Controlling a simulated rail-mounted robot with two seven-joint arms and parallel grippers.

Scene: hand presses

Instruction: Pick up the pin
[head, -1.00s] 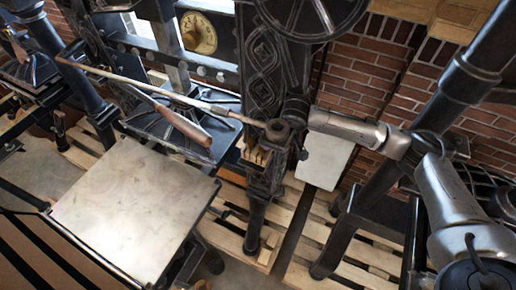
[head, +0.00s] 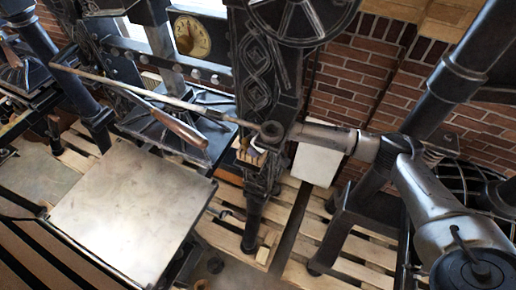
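I cannot make out a separate pin.
A flat pale plate (head: 135,212) on a dark frame lies at the lower left. A wooden handle (head: 183,130) sits above it. Dark iron posts and wooden pallets (head: 345,249) stand at the right, before a brick wall (head: 352,70). A spoked wheel (head: 303,18) is at the top.

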